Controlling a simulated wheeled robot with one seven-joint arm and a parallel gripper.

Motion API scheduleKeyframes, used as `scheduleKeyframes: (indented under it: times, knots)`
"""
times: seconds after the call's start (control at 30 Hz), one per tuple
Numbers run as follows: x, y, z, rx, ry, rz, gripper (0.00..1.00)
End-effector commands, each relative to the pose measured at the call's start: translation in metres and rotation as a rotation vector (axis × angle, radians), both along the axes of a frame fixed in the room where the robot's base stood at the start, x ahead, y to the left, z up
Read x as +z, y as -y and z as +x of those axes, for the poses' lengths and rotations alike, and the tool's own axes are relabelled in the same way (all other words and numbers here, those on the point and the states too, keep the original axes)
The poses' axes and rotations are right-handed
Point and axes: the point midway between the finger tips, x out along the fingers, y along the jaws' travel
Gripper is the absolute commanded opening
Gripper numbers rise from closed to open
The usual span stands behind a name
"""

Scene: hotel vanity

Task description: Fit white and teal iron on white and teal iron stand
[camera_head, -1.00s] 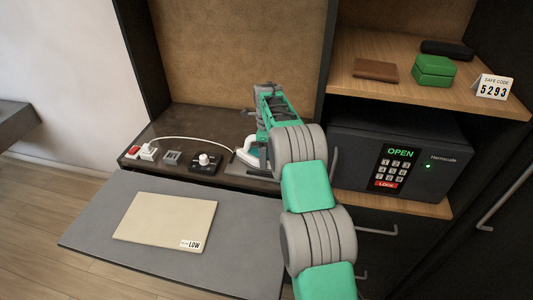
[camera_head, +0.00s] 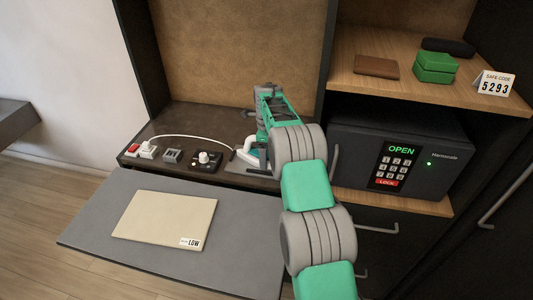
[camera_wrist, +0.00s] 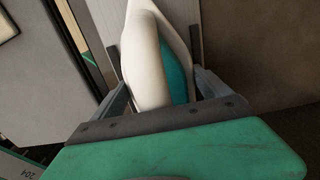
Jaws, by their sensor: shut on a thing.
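My gripper (camera_wrist: 154,75) is shut on the iron's handle. In the head view my gripper points down at the iron, with its fingertips hidden. A grey flat base (camera_head: 250,169), likely the iron stand, shows under and beside the iron. Whether the iron is seated on it cannot be told.
A white cord runs from the iron to a white plug (camera_head: 148,152). A knob box (camera_head: 206,161) and a small grey switch (camera_head: 172,156) sit left of the iron. A beige board (camera_head: 165,220) lies on the grey pull-out surface (camera_head: 95,225). The safe (camera_head: 400,150) stands right of my arm.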

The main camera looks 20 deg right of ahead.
Motion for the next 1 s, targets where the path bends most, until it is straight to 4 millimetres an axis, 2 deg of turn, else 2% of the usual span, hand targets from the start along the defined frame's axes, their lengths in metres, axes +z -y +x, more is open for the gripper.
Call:
scheduleKeyframes:
  times: [0.23, 0.27, 0.3, 0.4, 0.67, 0.77, 1.0]
  knots:
    - [0.0, 0.0, 0.001, 0.0, 0.005, -0.001, 0.15]
    - [0.0, 0.0, 0.001, 0.0, 0.005, -0.001, 0.9]
    - [0.0, 0.0, 0.001, 0.0, 0.005, -0.001, 0.94]
    - [-0.001, 0.0, 0.001, 0.0, 0.003, -0.001, 1.0]
    - [-0.002, 0.0, -0.001, 0.0, -0.003, 0.001, 1.0]
    - [0.011, 0.0, 0.001, 0.0, 0.002, 0.0, 1.0]
    - [0.06, 0.0, 0.001, 0.0, 0.004, -0.001, 1.0]
